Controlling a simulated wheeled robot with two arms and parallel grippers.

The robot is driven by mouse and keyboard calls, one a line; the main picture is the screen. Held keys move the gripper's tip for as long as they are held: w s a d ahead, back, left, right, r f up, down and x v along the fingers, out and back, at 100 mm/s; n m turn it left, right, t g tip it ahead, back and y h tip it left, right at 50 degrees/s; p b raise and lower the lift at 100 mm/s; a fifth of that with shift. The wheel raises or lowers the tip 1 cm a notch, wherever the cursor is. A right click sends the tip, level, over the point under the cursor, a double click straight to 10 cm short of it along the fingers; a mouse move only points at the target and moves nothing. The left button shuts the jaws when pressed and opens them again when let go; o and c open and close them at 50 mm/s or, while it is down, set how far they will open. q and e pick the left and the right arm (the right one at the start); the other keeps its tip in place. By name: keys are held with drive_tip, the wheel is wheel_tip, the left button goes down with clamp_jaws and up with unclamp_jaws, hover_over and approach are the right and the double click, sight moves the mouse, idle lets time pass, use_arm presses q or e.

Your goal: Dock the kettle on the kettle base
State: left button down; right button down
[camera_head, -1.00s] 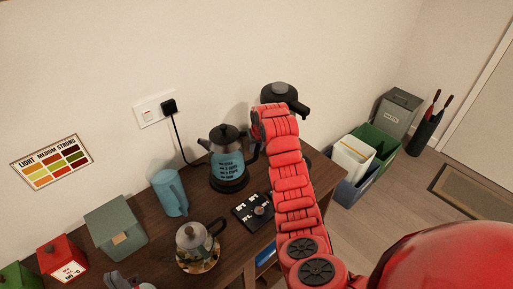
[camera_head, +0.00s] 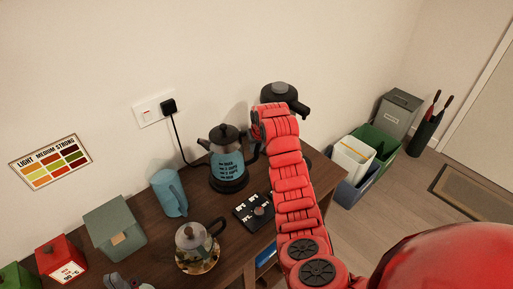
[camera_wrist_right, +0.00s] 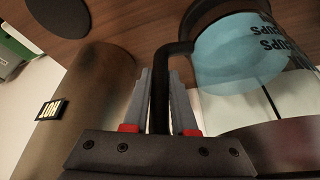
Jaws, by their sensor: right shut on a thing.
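The kettle (camera_head: 228,167) stands upright at the back of the counter, with a blue see-through body with printed cup marks, a black lid and a black handle. A dark round kettle base (camera_head: 229,186) shows at its foot; I cannot tell whether the kettle is fully seated on it. My right gripper (camera_head: 257,128) reaches in from the right, partly hidden by its arm. In the right wrist view, the gripper (camera_wrist_right: 160,88) is shut with its fingers on both sides of the black handle (camera_wrist_right: 159,98). The kettle body (camera_wrist_right: 240,55) is right of them. My left gripper is out of view.
A metallic container marked HOT (camera_wrist_right: 85,95) stands close beside the gripper; its black top (camera_head: 280,92) shows beyond my arm. A black disc (camera_wrist_right: 58,15) lies on the counter. A blue jug (camera_head: 169,192), a glass pot (camera_head: 196,248) and a switch panel (camera_head: 253,211) stand nearby.

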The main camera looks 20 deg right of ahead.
drive_tip(key=shift+f+b, duration=0.3)
drive_tip(key=shift+f, duration=0.15)
idle(0.3)
drive_tip(key=c, duration=1)
unclamp_jaws()
drive_tip(key=shift+s, duration=0.1)
drive_tip(key=shift+p+v, duration=0.35)
drive_tip(key=shift+v, duration=1.15)
drive_tip(key=p+v, duration=0.4)
drive_tip(key=v, duration=0.4)
drive_tip(key=shift+p, duration=0.4)
